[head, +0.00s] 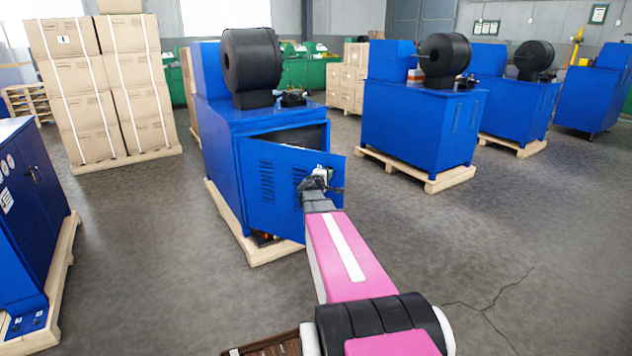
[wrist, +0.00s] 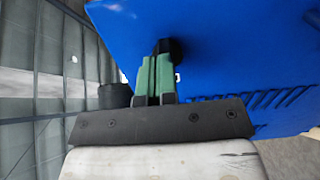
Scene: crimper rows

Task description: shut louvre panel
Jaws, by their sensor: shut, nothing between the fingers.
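The louvre panel (head: 275,185) is a blue door with slotted vents on the front of the middle blue cabinet (head: 222,150). It stands partly open, its right edge swung out from the cabinet, with a dark gap behind its top edge. My gripper (head: 320,178) is in front of the panel near its right edge. In the wrist view the green fingers of my gripper (wrist: 156,62) are shut and empty, pointing at the blue panel (wrist: 235,45) beside a round black knob (wrist: 172,49). I cannot tell if they touch it. My gripper and arm hide part of the panel's right side.
The cabinet stands on a wooden pallet (head: 228,217) with a black drum (head: 250,60) on top. Another blue machine (head: 415,125) stands to the right and a blue cabinet (head: 30,210) at the left edge. Strapped boxes (head: 105,90) stand behind. The floor right of the panel is clear.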

